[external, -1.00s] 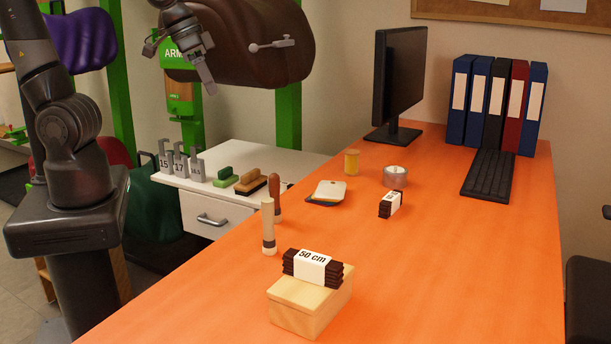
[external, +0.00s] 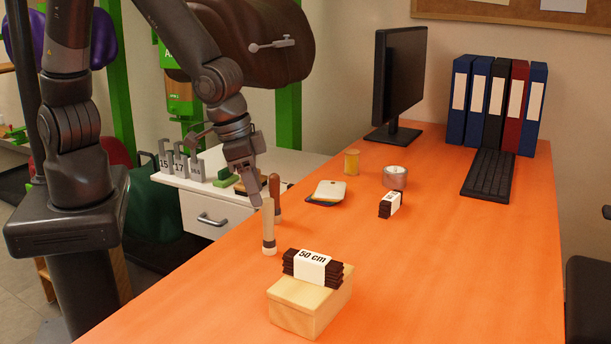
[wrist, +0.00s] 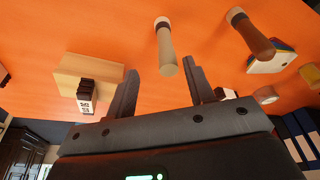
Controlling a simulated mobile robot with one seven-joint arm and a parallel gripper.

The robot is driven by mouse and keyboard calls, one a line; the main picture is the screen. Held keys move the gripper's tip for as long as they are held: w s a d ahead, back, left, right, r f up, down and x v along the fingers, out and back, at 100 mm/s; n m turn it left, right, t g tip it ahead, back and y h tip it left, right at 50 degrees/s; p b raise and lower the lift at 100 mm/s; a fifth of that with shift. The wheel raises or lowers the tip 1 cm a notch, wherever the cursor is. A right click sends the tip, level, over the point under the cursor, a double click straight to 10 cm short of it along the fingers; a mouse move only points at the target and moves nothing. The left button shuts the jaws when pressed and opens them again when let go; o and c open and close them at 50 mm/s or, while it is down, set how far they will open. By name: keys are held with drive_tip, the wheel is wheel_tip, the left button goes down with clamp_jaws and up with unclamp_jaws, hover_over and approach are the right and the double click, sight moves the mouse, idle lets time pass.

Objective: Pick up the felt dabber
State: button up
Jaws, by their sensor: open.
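The felt dabber, which I take to be the upright pale-handled tool (external: 268,228), stands near the orange table's left edge. It has a whitish lower end with a dark band. In the wrist view the pale tool (wrist: 166,48) points its top towards me, between the fingers in the picture. My gripper (external: 254,199) is open and empty, close to the tool's top, fingers angled downward. I cannot tell exactly how far the fingertips are from it. The spread fingers also show in the wrist view (wrist: 160,70).
A brown-handled tool (external: 274,187) stands just behind the pale one. A wooden block (external: 312,304) carries a dark banded bundle (external: 314,268) in front. A dark pad with a pale piece (external: 328,192), a tape roll (external: 395,176) and a yellow spool (external: 351,162) lie further back.

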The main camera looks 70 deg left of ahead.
sight(271, 238)
drive_tip(key=x, duration=0.8)
drive_tip(key=shift+w+a+r, duration=0.15)
drive_tip(key=shift+w+a, duration=0.2)
drive_tip(key=shift+a, duration=0.05)
drive_tip(key=shift+w+f, duration=0.1)
drive_tip(key=shift+f, duration=0.4)
clamp_jaws()
